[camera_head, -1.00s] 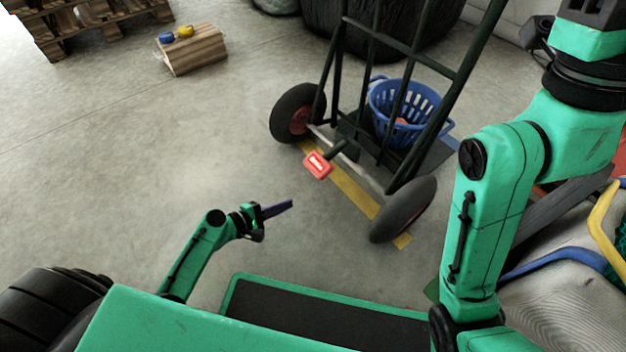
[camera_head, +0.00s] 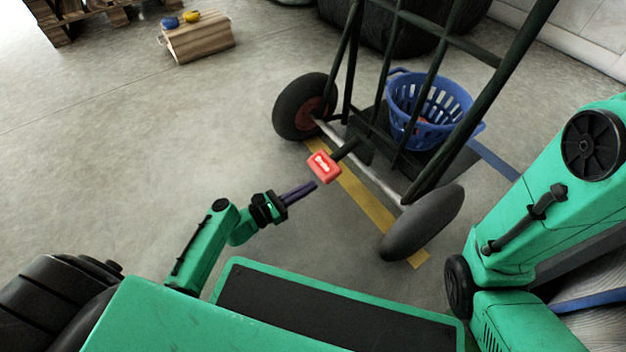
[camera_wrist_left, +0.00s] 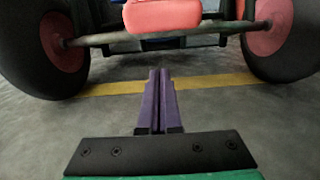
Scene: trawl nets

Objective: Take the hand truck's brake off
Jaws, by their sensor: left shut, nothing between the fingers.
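The hand truck (camera_head: 442,47) stands upright on the floor with two black wheels and a dark frame. Its red brake pedal (camera_head: 324,167), with white lettering, sticks out on a short dark bar toward me. The pedal also shows at the top of the left wrist view (camera_wrist_left: 162,14), beyond the fingers and in front of the axle. My left gripper (camera_head: 315,185) is shut and empty, its purple fingers (camera_wrist_left: 159,76) together. Its tips are just short of the pedal, low and to its left in the head view, with no contact that I can make out. My right gripper is out of view.
A blue basket (camera_head: 432,109) sits on the hand truck's plate. A yellow floor strip (camera_head: 366,198) runs under the axle. The floor at left is clear.

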